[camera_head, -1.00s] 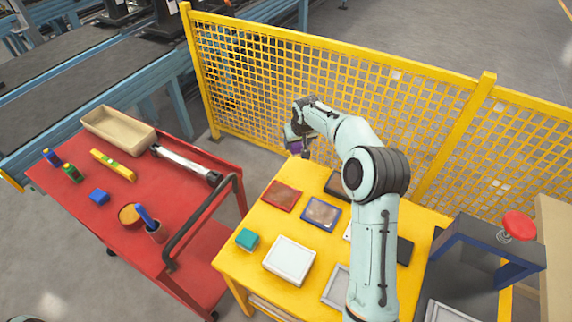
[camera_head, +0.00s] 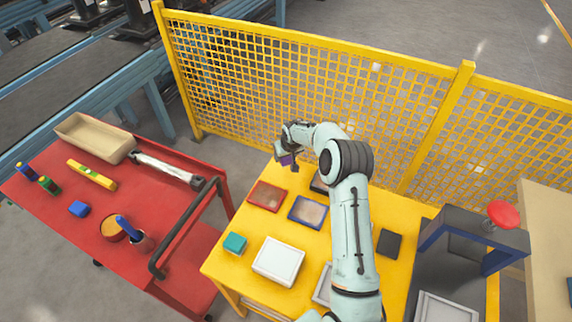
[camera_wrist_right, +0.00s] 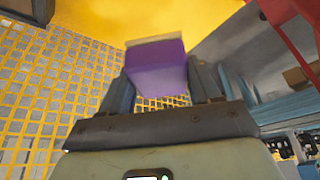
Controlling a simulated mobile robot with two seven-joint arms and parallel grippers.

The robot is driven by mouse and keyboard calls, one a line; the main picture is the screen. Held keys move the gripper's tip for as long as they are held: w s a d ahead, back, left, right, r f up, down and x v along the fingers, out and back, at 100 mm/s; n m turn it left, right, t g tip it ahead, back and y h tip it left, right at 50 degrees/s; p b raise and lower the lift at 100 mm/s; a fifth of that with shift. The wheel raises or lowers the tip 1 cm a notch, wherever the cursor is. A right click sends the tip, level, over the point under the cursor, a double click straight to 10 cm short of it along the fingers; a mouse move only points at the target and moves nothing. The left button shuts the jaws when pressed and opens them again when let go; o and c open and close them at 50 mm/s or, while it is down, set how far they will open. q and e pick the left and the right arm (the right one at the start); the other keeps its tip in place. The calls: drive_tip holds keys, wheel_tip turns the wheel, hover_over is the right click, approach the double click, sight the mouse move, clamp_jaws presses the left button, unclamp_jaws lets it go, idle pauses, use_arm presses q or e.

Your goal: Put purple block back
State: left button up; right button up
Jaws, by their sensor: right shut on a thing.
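The purple block (camera_head: 286,160) is at the end of my right arm, over the far left part of the yellow table (camera_head: 242,297). My right gripper (camera_head: 287,157) is shut on it. In the right wrist view the purple block (camera_wrist_right: 157,68) sits between the two fingers, with a pale strip along one edge. The yellow table surface shows beyond it. The gap between block and table is hard to judge. My left gripper is not in view.
On the yellow table are a red tray (camera_head: 267,196), a blue tray (camera_head: 307,211), a white box (camera_head: 278,261), a teal block (camera_head: 235,243) and a black tray (camera_head: 389,244). A yellow mesh fence (camera_head: 300,80) stands behind. A red cart (camera_head: 70,235) stands left.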

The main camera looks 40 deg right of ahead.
sight(286, 170)
drive_tip(key=shift+f, duration=2.75)
drive_tip(key=shift+f+b, duration=0.1)
drive_tip(key=shift+b, duration=0.2)
drive_tip(key=o, duration=1)
drive_tip(key=shift+f, duration=0.1)
